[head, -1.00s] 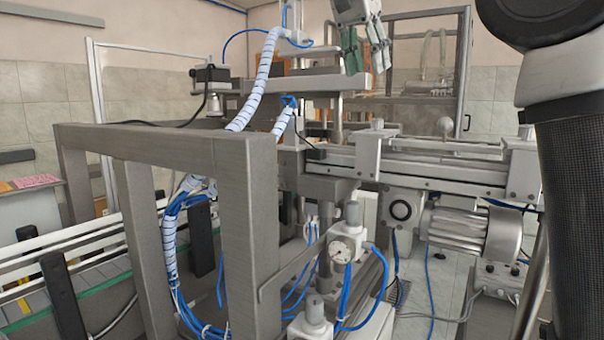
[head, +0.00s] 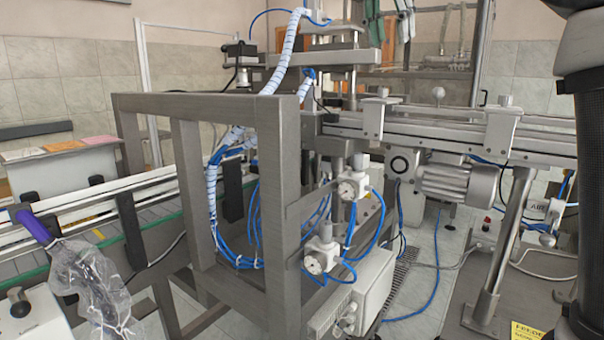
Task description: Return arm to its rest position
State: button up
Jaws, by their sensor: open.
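My gripper (head: 390,36) shows only partly, cut off by the top edge of the head view. Its green-grey fingers hang apart, with nothing visible between them. It appears above and behind the cap feeder's rail (head: 440,125), clear of it in the picture. Part of my arm fills the right edge as a dark, thick link. The rest of the arm is out of view.
A grey metal frame (head: 206,103) with blue hoses stands in front. A conveyor (head: 160,220) runs along the left. A clear plastic bag (head: 92,285) with a purple item lies at lower left. A motor (head: 455,183) hangs below the rail.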

jog(key=w+a+f+n+y, duration=0.1)
jog(key=w+a+f+n, duration=0.25)
jog(key=f+n, duration=0.4)
jog(key=s+d+f+n+y, duration=0.2)
jog(key=s+d+f+n, duration=0.1)
jog(key=f, duration=0.5)
jog(key=s+d+f, duration=0.9)
jog(key=s, duration=0.3)
jog(key=s+d+f+m+t, duration=0.1)
jog(key=s+d+f, duration=0.7)
jog(key=s+d, duration=0.2)
jog(key=shift+s+f, duration=0.4)
jog(key=shift+s, duration=0.75)
jog(key=shift+d+m, duration=0.25)
jog(key=shift+c, duration=0.5)
